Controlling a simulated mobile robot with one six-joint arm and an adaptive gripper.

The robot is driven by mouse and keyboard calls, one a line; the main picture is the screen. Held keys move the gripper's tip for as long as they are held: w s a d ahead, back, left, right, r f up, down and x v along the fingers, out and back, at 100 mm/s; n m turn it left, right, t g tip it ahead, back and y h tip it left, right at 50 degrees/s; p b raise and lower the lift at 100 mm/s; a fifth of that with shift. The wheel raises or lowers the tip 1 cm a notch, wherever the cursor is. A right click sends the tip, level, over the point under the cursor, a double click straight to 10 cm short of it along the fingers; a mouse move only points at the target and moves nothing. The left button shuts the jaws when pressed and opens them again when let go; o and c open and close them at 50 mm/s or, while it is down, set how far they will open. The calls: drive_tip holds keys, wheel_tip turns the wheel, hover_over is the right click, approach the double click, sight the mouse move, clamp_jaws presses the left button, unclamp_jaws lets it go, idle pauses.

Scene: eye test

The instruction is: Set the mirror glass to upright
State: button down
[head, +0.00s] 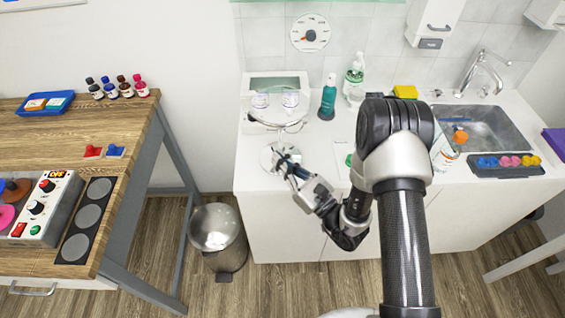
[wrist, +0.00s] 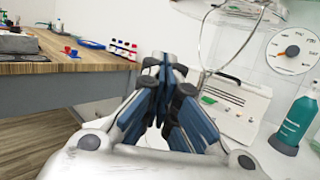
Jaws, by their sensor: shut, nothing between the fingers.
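The table mirror stands on the white counter, left of its middle. Its round glass (head: 276,110) is tilted well back from upright in the head view, held in a thin metal frame over a round base (head: 268,160). In the wrist view, the glass (wrist: 240,12) is cut off by the top edge, and its thin stem (wrist: 203,72) shows below. My gripper (head: 284,160) is low in front of the mirror, over the base and below the glass. Its blue-padded fingers (wrist: 168,72) are together and empty. Part of the base is hidden behind my gripper.
A teal bottle (head: 328,100) stands just right of the mirror, and a pale box (wrist: 238,108) stands behind it. A dial (head: 310,33) hangs on the wall. A sink (head: 485,130) is at right. A metal bin (head: 217,235) stands on the floor beside a wooden bench (head: 120,130).

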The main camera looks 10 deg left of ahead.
drive_tip(key=w+a+r+b, duration=0.1)
drive_tip(key=w+a+r, duration=0.2)
drive_tip(key=a+r, duration=0.2)
drive_tip(key=shift+w+a+r, duration=0.15)
drive_tip(key=shift+w+r, duration=0.05)
drive_tip(key=shift+r, duration=0.15)
drive_tip(key=shift+w, duration=0.1)
